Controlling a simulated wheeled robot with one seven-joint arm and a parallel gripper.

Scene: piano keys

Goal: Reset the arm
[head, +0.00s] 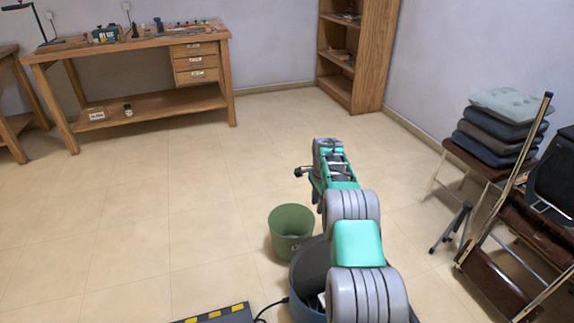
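My arm reaches forward from the lower right of the head view, its grey and green links bent upward in the picture. My gripper (303,172) is at the far end, a small dark shape pointing left over the open floor. It is too small and too edge-on to tell whether its fingers are apart. I see nothing held in it. No piano keys can be made out.
A green bucket (291,232) stands left of my arm; a dark tub (306,275) is partly hidden below it. A workbench (130,52) and shelf (362,60) line the back. Stacked cushions (498,130) and folding gear stand right. Left-middle floor is clear.

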